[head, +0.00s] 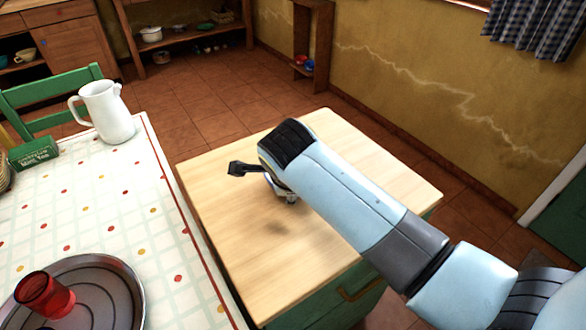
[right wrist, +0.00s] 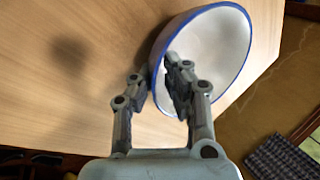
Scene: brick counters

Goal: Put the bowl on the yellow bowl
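The white bowl with a blue rim (right wrist: 215,45) shows in the right wrist view, tilted, with its inside facing the camera. My right gripper (right wrist: 157,82) has one finger inside the bowl and the other outside, pinching its near wall. The bowl's shadow-side clearance from the wood is hard to judge, but dark shadows lie apart from it. In the head view my right arm reaches over the wooden counter and hides most of the bowl. A small yellowish vessel (head: 25,55) stands on the far left cabinet; I cannot tell whether it is the yellow bowl. My left gripper is out of view.
The wooden counter top (head: 225,215) is otherwise clear. Left of it is a table with a checked cloth (head: 130,220), holding a white jug (head: 106,112), a green box (head: 33,153) and a metal tray (head: 125,285) with a red cup (head: 45,295). A green chair (head: 50,95) stands behind.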

